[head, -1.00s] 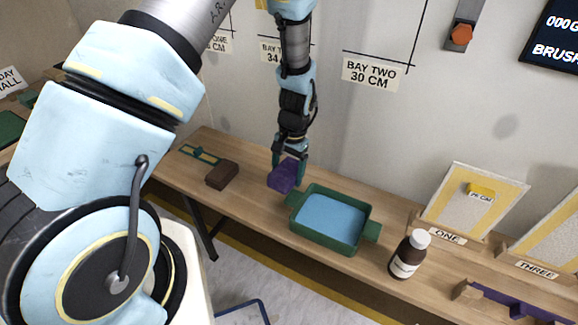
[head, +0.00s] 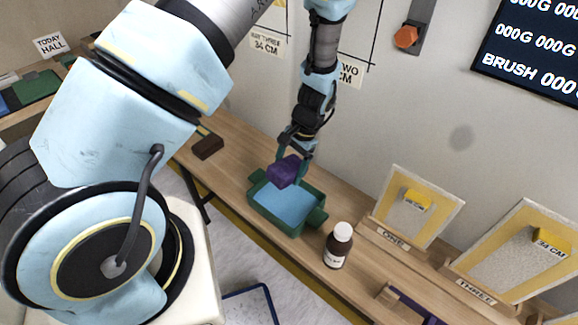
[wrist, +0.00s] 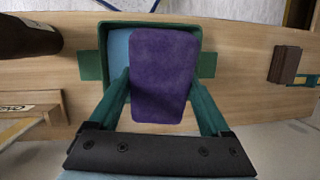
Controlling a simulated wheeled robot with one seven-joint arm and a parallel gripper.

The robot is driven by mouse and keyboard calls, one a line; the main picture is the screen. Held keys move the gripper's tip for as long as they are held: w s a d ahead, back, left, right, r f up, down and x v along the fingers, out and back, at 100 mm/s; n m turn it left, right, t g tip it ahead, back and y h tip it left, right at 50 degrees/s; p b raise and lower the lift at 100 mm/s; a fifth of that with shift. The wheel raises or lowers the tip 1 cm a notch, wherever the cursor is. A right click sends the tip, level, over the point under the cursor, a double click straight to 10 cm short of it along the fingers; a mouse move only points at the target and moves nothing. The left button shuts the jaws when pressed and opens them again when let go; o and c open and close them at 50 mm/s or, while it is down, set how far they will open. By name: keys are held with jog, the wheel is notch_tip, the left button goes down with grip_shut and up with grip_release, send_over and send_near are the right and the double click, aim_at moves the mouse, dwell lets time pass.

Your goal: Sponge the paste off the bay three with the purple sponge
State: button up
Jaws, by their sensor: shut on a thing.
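The purple sponge (head: 284,171) is held in my gripper (head: 292,160), whose two green fingers close on its sides. In the head view it is over the far-left part of the green tray (head: 319,214) with pale blue inside. The wrist view shows the sponge (wrist: 163,75) between the fingers, covering much of the tray (wrist: 90,65). I cannot tell whether the sponge touches the blue. A sample board labelled THREE (head: 515,250) leans at the right, with a yellow border, grey middle and a "34 CM" tag. A wall sign reading "BAY THREE 34 CM" (head: 266,43) hangs behind my arm.
A brown bottle with a white cap (head: 338,245) stands just right of the tray. A board labelled ONE (head: 418,205) leans behind it. A dark brown block (head: 207,146) lies to the left. A purple item (head: 415,310) is at the front right. Bench wood shows between block and tray.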

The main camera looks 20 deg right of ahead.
notch_tip(320, 180, down, 8)
jog(key=b, duration=0.5)
jog(key=shift+f+b, duration=0.25)
jog(key=shift+b, duration=0.05)
jog(key=shift+f, duration=0.15)
jog(key=shift+f, duration=0.65)
jog(key=shift+f, duration=0.75)
dwell(0.4)
jog(key=shift+a, duration=0.45)
jog(key=shift+d, duration=0.85)
